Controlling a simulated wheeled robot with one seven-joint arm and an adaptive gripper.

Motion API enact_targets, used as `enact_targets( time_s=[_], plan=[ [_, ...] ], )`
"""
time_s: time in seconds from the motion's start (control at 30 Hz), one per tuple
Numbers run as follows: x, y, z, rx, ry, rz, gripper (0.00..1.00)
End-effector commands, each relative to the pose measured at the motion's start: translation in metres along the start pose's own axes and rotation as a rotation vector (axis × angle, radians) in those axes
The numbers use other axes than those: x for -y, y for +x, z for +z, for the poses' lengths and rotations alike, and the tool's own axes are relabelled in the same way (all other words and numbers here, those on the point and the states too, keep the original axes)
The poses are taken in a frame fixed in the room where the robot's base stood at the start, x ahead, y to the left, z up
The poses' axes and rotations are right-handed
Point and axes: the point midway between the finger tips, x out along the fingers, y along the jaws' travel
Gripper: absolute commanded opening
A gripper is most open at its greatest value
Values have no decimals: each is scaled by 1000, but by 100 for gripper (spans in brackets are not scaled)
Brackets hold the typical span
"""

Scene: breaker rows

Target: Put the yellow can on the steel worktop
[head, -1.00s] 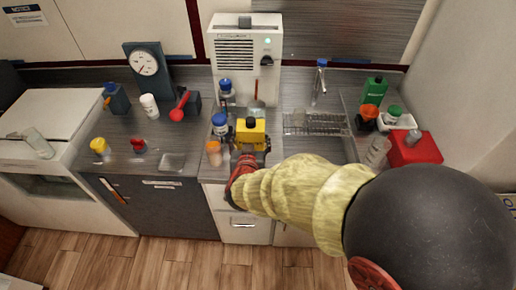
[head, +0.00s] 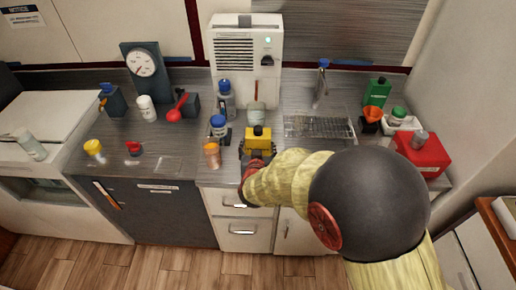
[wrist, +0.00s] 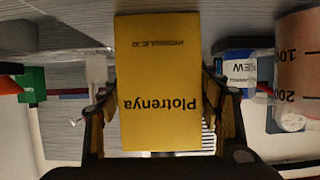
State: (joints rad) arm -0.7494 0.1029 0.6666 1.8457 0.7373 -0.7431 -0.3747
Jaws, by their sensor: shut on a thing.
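The yellow can (head: 258,142) has a dark cap and is in my gripper (head: 257,158) at the front of the steel worktop (head: 180,135). In the wrist view the can (wrist: 158,85) fills the middle, its printed label upside down, with a finger of my gripper (wrist: 158,120) on each side. The fingers are shut on it. I cannot tell whether the can's base touches the worktop or hangs a little above it.
An orange-tinted beaker (head: 212,155) and a blue-capped jar (head: 219,127) stand close left of the can. A glass bottle (head: 257,114) is behind it.

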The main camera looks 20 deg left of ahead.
Motion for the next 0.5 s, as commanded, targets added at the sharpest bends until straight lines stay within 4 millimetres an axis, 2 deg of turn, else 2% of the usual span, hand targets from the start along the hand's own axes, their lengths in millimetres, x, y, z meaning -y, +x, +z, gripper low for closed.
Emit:
enact_targets(
  time_s=[0.1,0.33,0.37,0.5],
  plan=[
    [1,0,-5,-8,3,-1,10],
    [1,1,-2,-7,2,-1,10],
    [0,1,1,-2,0,0,64],
    [0,1,1,-2,0,0,72]
  ],
)
